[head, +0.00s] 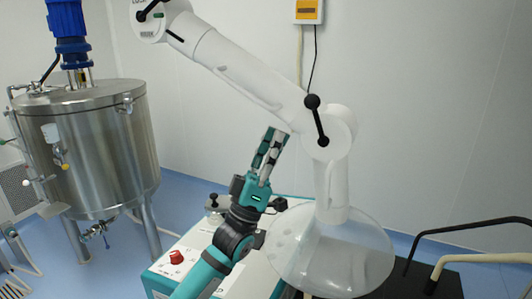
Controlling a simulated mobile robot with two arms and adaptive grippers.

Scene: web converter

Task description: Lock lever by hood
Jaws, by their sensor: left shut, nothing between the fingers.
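The black lock lever (317,121) with a ball at each end sits on the white elbow joint above the hood (330,255). It stands nearly upright, tilted slightly. The hood is a clear dome on the lower end of the white extraction arm (235,67). My left gripper (273,137) points up, to the left of the lever and a little lower in the picture. Its fingers are shut and empty, and a gap shows between them and the lever. My right gripper is out of view.
A second black lever (149,11) is on the upper joint of the extraction arm. A white and teal cabinet with a red knob (176,257) stands below. A steel tank (95,150) is at left, and black rails (470,225) are at right.

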